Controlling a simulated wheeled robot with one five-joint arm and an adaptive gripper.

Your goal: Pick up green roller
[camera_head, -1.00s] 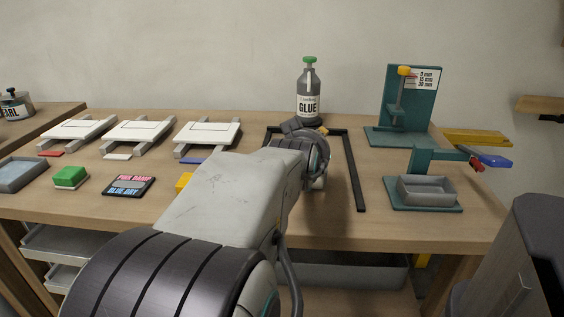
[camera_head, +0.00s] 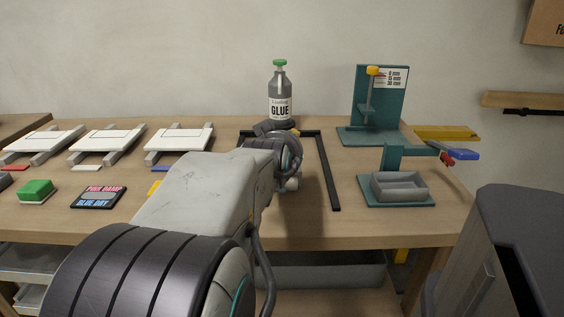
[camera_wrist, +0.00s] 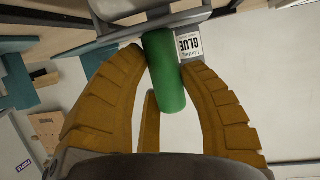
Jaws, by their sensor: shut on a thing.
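The green roller (camera_wrist: 165,75), a plain green cylinder, is between the two yellow fingers of my gripper (camera_wrist: 165,58) in the wrist view. The fingers are shut on it, one on each side. In the head view my arm blocks most of the gripper, and I cannot make out the roller there. The wrist end of my arm is over the workbench, in front of the glue bottle (camera_head: 279,92).
A black frame (camera_head: 327,175) lies on the wooden bench (camera_head: 300,222) around my wrist. A teal gauge stand (camera_head: 400,105) and a grey tray (camera_head: 399,188) stand to the right. White sloped boards (camera_head: 180,140), a green block (camera_head: 36,190) and a pink-blue card (camera_head: 98,196) are left.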

